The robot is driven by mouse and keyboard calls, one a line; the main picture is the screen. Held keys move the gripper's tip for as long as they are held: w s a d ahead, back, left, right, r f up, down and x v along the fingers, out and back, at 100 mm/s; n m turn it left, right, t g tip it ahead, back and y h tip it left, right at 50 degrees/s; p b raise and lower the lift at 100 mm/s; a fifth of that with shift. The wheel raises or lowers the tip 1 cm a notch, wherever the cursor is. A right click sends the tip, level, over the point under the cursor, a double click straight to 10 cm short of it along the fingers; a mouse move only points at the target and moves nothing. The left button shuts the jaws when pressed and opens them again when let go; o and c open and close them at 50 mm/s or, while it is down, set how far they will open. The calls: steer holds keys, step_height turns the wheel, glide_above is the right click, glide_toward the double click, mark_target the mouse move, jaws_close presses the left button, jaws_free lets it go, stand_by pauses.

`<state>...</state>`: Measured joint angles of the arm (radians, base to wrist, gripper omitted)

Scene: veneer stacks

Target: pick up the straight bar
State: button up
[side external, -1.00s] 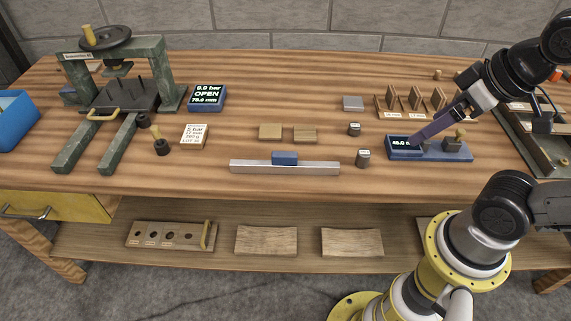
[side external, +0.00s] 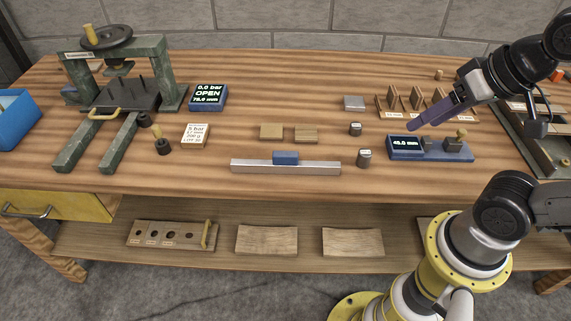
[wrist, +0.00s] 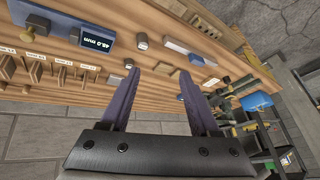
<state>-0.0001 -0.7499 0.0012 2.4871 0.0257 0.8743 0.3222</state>
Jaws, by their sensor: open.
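The straight bar (side external: 310,168) is a long silver bar with a blue block (side external: 285,158) at its middle. It lies near the front edge of the bench, left of centre from my arm. It also shows in the wrist view as a pale bar (wrist: 186,52), at the upper right. My gripper (side external: 411,127) has purple fingers and is above the blue gauge block with the display, up and to the right of the bar and well apart from it. In the wrist view its fingers (wrist: 158,85) are spread with nothing between them.
A gauge with a display (side external: 405,147) stands below my gripper. Two small dark weights (side external: 364,158) and wooden blocks (side external: 271,132) lie near the bar. A green press (side external: 125,95) stands at the left. A slotted wooden rack (side external: 415,104) is at the back right.

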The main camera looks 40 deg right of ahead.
steer(key=w+a+r+m+y, duration=0.1)
steer(key=w+a+r+m, duration=0.15)
steer(key=w+m, duration=0.55)
steer(key=m+g+y, duration=0.2)
steer(key=m, duration=1.3)
glide_above(290, 153)
steer(key=s+d, duration=0.3)
steer(key=s, duration=0.1)
step_height(290, 153, down, 7)
steer(key=shift+g, duration=0.5)
steer(key=x, duration=1.1)
steer(key=shift+w+d+f, duration=0.1)
steer(key=shift+d+f, duration=0.2)
steer(key=shift+f, duration=0.15)
steer(key=shift+x, duration=3)
steer(key=shift+d, duration=0.1)
jaws_close()
steer(key=shift+w, duration=0.1)
